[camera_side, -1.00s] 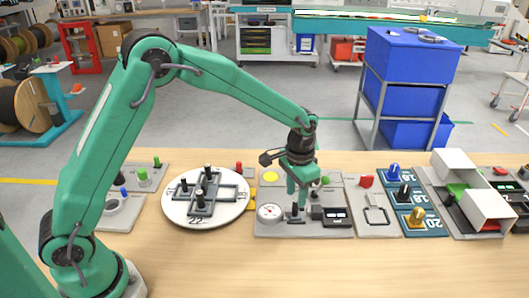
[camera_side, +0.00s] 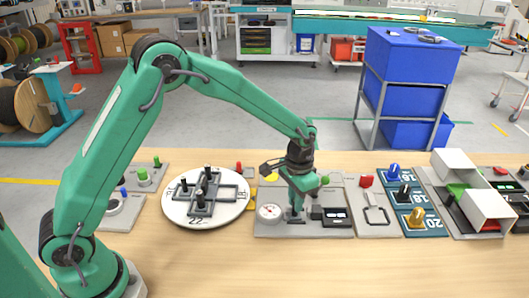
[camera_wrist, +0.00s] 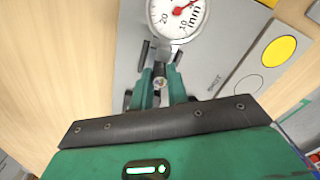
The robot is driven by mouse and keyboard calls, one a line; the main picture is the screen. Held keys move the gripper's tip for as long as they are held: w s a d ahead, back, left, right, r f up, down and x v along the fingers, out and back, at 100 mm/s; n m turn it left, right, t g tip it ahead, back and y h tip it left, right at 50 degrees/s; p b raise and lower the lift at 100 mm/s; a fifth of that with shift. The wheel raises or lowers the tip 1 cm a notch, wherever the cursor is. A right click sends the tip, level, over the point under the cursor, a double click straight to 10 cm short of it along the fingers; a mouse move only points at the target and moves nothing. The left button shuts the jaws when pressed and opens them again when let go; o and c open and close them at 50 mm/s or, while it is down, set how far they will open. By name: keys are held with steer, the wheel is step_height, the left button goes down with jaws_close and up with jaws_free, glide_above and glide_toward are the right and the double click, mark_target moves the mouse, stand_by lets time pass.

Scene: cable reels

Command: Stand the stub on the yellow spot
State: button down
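The stub is a short dark upright peg that shows end-on in the wrist view (camera_wrist: 159,82), between my two fingers. It stands on the grey gauge panel (camera_side: 262,229). My gripper (camera_side: 296,212) points down at the panel, with its fingertips low on either side of the stub. In the wrist view my gripper (camera_wrist: 160,88) looks open, with narrow gaps beside the stub. In the side view the fingers hide most of the stub. The yellow spot (camera_wrist: 279,50) is a flat disc right of the gauge in the wrist view. In the side view the yellow spot (camera_side: 270,177) shows behind my gripper, partly covered.
A round gauge (camera_side: 269,212) lies just left of my gripper. A dark block (camera_side: 317,212) and a display box (camera_side: 336,216) stand close on its right. A white turntable (camera_side: 236,208) with black pegs is further left. The front of the wooden table is clear.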

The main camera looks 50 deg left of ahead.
steer(key=shift+w+d, duration=0.2)
steer(key=shift+d, duration=0.05)
steer(key=shift+w+d, duration=0.2)
stand_by(0.3)
steer(key=shift+r, duration=0.15)
step_height(320, 180, up, 7)
steer(key=shift+r, duration=0.15)
stand_by(0.7)
steer(key=w+a+f, duration=0.1)
steer(key=w+a, duration=0.2)
steer(key=a, duration=0.6)
steer(key=w+a+f+m, duration=0.1)
steer(key=w+a, duration=0.2)
steer(key=a, duration=0.6)
steer(key=shift+w+f, duration=0.3)
steer(key=shift+w, duration=0.1)
